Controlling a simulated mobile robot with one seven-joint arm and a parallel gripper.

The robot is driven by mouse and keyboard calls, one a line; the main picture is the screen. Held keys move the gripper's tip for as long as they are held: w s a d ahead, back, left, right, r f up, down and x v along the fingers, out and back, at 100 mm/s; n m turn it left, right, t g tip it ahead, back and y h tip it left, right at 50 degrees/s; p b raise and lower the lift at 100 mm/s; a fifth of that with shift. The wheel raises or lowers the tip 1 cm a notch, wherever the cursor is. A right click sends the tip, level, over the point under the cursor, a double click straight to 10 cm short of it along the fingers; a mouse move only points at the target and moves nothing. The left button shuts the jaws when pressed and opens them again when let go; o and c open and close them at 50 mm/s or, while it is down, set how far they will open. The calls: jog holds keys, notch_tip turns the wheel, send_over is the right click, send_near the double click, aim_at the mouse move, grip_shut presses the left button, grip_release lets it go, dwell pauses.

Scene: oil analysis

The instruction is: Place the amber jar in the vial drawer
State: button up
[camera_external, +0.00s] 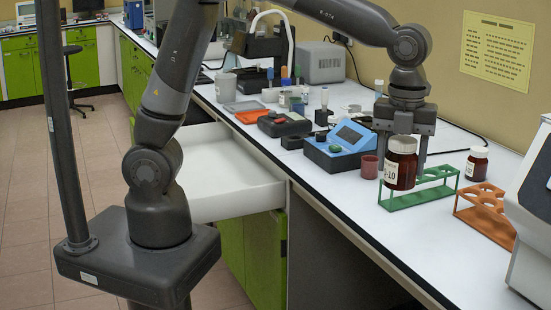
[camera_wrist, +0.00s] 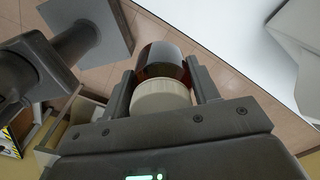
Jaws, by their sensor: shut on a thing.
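The amber jar (camera_external: 400,170) has a white lid and a white label reading in part "-10". In the wrist view the jar (camera_wrist: 162,67) sits between the two fingers of my gripper (camera_wrist: 166,80), lid toward the camera. An open white drawer (camera_external: 235,205) juts out from under the bench, left of the gripper. Its visible inside looks empty; my arm hides part of it.
A green rack (camera_external: 432,192) and an orange rack (camera_external: 482,215) stand on the bench (camera_external: 400,250), with a second amber jar (camera_external: 476,165) behind. A blue device (camera_external: 340,147) and a reddish cup (camera_external: 369,167) are left of my gripper. A white machine (camera_external: 535,210) is at the right edge.

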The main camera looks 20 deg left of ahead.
jog(key=w+a+n, duration=0.4)
jog(key=w+a, duration=0.2)
jog(key=w, duration=0.7)
jog(key=w+a+n, duration=0.4)
jog(key=w+a, duration=0.2)
jog(key=w, duration=0.6)
jog(key=w+a+n, duration=0.4)
jog(key=w+a, duration=0.5)
jog(key=a, duration=0.2)
jog(key=w+a+n, duration=0.2)
jog(key=w+a, duration=0.1)
jog(key=a, duration=0.3)
jog(key=w+a+n, duration=0.3)
jog(key=a, duration=0.3)
jog(key=s+a+n, duration=0.2)
jog(key=a+n, duration=0.6)
jog(key=a, duration=1.7)
jog(key=shift+n, duration=0.3)
jog(key=shift+s+a+f, duration=0.1)
jog(key=shift+f, duration=5.55)
jog(key=shift+s+a+f, duration=0.1)
jog(key=shift+a+f, duration=0.05)
jog(key=shift+f, duration=5.5)
jog(key=shift+s+a+f, duration=0.1)
jog(key=shift+f, duration=5.55)
jog(key=shift+f, duration=0.1)
